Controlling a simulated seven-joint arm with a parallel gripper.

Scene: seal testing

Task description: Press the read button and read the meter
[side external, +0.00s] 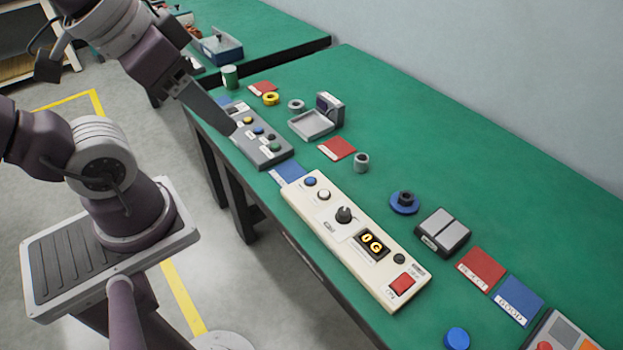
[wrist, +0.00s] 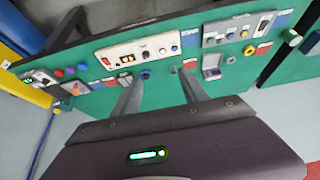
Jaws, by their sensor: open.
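A long cream panel (side external: 325,237) lies along the table's front edge. It carries a blue button (side external: 310,181), a white button (side external: 323,194), a black knob (side external: 344,214), a lit display (side external: 372,244) with yellow characters, perhaps "0G", and a red switch (side external: 402,284). Its small labels are too small to read, so I cannot tell which is the read button. The panel also shows in the wrist view (wrist: 107,52). My gripper (wrist: 160,76) is open and empty. In the side view its finger overlaps the grey panel (side external: 270,152), apart from the cream panel.
The grey panel has several buttons. Behind the panels stand a grey tray device (side external: 311,124), a grey ring (side external: 361,162), a blue disc part (side external: 404,202) and a grey box (side external: 442,232). Red (side external: 481,269) and blue (side external: 518,301) labelled mats lie at the right. The rear table strip is clear.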

